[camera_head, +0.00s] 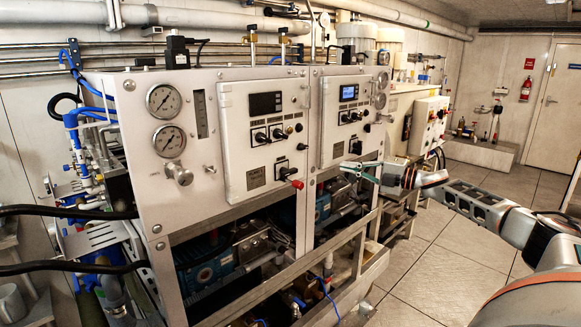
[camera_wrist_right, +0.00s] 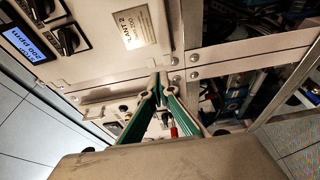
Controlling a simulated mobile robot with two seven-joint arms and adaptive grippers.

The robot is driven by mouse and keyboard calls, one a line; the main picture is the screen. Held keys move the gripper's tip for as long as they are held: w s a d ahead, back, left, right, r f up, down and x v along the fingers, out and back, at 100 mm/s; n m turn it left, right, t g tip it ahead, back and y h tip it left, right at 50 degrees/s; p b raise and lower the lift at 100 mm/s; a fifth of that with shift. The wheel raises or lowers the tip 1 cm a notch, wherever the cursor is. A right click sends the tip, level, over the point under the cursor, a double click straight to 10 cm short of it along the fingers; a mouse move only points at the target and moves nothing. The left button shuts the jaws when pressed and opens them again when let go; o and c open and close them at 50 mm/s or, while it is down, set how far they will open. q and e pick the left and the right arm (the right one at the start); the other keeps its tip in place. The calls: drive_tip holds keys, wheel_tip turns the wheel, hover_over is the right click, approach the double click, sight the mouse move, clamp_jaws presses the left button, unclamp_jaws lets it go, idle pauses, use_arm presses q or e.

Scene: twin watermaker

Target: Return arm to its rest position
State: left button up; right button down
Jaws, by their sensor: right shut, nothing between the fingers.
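My right arm (camera_head: 478,203) reaches in from the right in the head view. Its right gripper (camera_head: 343,170) is in front of the right-hand panel of the twin watermaker (camera_head: 235,210), just below the control box (camera_head: 343,120). In the right wrist view the green fingers of the gripper (camera_wrist_right: 158,80) meet at their tips, with nothing between them. A label plate (camera_wrist_right: 132,29) and a lit blue display (camera_wrist_right: 28,42) lie beyond the fingertips. A red-tipped knob (camera_wrist_right: 174,132) shows between the fingers. Whether the fingertips touch the panel cannot be told. My left gripper is out of view.
The metal frame rail (camera_head: 350,290) runs along the machine's lower front. Tiled floor (camera_head: 440,255) is open to the right. A white cabinet (camera_head: 428,125) stands behind the arm.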

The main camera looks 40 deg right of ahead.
drive_tip(key=shift+s, duration=0.1)
drive_tip(key=s+a+f+m+g, duration=0.15)
drive_tip(key=a+f+m, duration=0.25)
drive_tip(key=a+f, duration=1.05)
drive_tip(key=s+a+f+m, duration=0.3)
drive_tip(key=a+f, duration=0.9)
drive_tip(key=f, duration=0.5)
drive_tip(key=s+a+f+m+g+h, duration=0.2)
drive_tip(key=s+a+f+m, duration=0.3)
drive_tip(key=s+a, duration=0.5)
drive_tip(key=s+a+f+m+g+h, duration=0.2)
drive_tip(key=s+a+f+m, duration=0.4)
drive_tip(key=s+a+f, duration=0.4)
drive_tip(key=s, duration=0.5)
drive_tip(key=shift+s+a+h, duration=0.25)
drive_tip(key=shift+s+h, duration=0.05)
drive_tip(key=shift+s, duration=0.1)
